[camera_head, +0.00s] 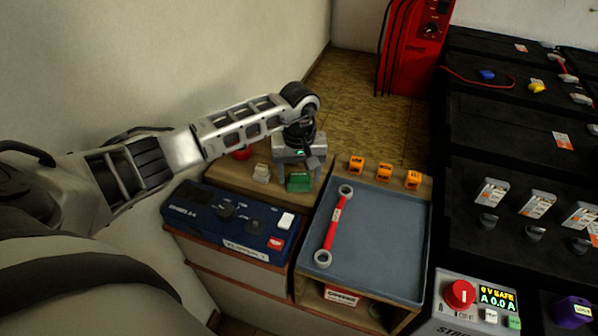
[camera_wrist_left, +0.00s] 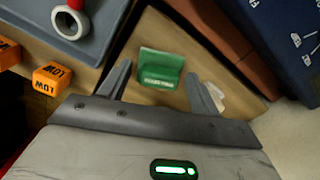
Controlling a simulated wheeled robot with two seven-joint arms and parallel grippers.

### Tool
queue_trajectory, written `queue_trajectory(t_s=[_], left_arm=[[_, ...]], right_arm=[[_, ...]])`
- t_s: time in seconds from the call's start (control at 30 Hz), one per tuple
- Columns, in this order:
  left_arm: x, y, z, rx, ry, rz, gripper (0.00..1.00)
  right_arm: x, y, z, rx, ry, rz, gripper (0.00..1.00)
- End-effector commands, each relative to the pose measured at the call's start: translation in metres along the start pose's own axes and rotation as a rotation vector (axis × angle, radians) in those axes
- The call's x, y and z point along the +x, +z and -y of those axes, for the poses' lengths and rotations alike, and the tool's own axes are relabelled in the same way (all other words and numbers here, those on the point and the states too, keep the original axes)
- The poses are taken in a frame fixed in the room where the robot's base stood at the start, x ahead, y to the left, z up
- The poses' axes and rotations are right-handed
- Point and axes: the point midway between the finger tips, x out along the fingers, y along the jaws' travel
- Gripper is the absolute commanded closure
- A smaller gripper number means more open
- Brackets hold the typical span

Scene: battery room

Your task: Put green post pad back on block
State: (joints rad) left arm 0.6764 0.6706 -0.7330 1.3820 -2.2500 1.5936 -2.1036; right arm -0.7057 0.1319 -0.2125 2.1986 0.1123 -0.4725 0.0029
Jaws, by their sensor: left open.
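My left gripper (camera_head: 301,166) is open above the green piece, pointing down. In the left wrist view my left gripper (camera_wrist_left: 158,72) has its fingers on either side of the green piece, with visible gaps. My right gripper is not in view.
A beige piece (camera_head: 261,173) stands left of the green one. A blue case (camera_head: 228,222) lies in front. Black batteries (camera_head: 500,140) fill the far right.

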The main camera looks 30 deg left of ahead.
Motion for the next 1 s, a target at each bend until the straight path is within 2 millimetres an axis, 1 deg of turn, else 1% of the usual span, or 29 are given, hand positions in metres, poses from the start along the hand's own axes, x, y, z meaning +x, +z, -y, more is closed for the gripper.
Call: queue_trajectory(t_s=[0.17,0.4,0.53,0.7,1.0], left_arm=[[-0.029,-0.002,0.000,0.001,0.002,-0.005,0.37],[-0.082,-0.002,0.000,0.000,0.002,-0.005,0.37],[-0.103,-0.001,0.000,0.000,0.001,-0.002,0.37],[-0.119,0.000,0.000,0.000,0.000,0.000,0.37],[-0.121,0.000,0.000,0.000,0.000,0.001,0.37]], right_arm=[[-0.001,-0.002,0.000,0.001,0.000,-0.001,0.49],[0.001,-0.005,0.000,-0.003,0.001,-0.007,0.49],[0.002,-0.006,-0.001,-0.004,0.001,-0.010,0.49],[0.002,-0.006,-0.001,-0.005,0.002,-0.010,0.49],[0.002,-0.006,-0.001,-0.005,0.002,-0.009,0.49]])
